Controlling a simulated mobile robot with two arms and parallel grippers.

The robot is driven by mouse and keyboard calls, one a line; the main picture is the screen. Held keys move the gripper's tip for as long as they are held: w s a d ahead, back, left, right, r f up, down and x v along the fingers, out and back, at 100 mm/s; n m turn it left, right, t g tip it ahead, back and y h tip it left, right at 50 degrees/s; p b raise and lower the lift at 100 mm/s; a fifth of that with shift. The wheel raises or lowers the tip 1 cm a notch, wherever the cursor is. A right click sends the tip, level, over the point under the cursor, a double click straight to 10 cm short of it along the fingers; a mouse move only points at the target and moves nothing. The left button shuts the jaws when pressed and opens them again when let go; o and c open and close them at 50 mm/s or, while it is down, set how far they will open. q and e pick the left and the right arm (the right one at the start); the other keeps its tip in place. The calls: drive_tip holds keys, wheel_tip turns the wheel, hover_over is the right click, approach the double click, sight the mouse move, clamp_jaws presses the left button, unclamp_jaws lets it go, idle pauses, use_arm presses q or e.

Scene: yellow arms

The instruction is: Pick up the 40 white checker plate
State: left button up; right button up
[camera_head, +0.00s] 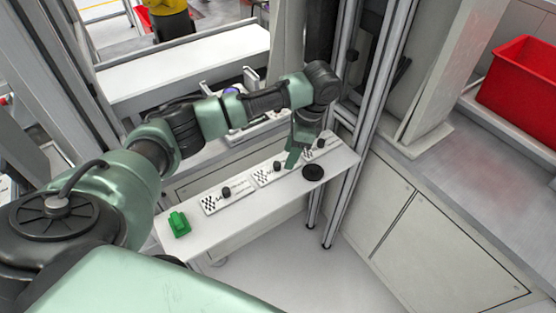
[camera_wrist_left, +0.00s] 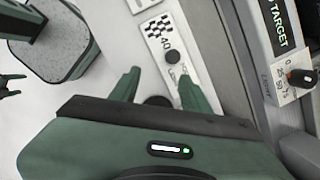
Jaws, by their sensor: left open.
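A white checker plate marked 40 (camera_wrist_left: 160,40) lies on the white shelf in the left wrist view, with a black-and-white checker patch and a small black knob (camera_wrist_left: 172,57). My left gripper (camera_wrist_left: 158,86) is open, its two green fingers pointing toward the plate's near part, with nothing held between them. In the head view my left gripper (camera_head: 292,158) hangs down over the shelf by the middle and far-right plates. Similar plates lie in a row: one at left (camera_head: 212,204), one in the middle (camera_head: 264,178) and one at right (camera_head: 322,151); their numbers are too small to read.
A red bin (camera_head: 520,85) sits on the right counter.

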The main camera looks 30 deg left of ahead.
sight(277, 163)
use_arm(q)
drive_tip(key=a, duration=0.1)
drive_tip(key=w+a, duration=0.1)
drive_tip(key=shift+w+a, duration=0.1)
drive_tip(key=shift+a, duration=0.25)
drive_tip(key=shift+s+a+f+p, duration=0.1)
drive_tip(key=shift+s+f+p, duration=0.3)
drive_tip(key=shift+f, duration=0.2)
drive_tip(key=x, duration=0.3)
drive_tip(key=shift+s+a+f+p, duration=0.1)
drive_tip(key=shift+f+p, duration=0.25)
drive_tip(key=shift+f, duration=0.05)
drive_tip(key=shift+a+f, duration=0.1)
drive_tip(key=shift+f, duration=0.35)
use_arm(e)
drive_tip(key=shift+w+r, duration=0.25)
drive_tip(key=shift+r, duration=0.5)
use_arm(q)
drive_tip(key=shift+c, duration=0.4)
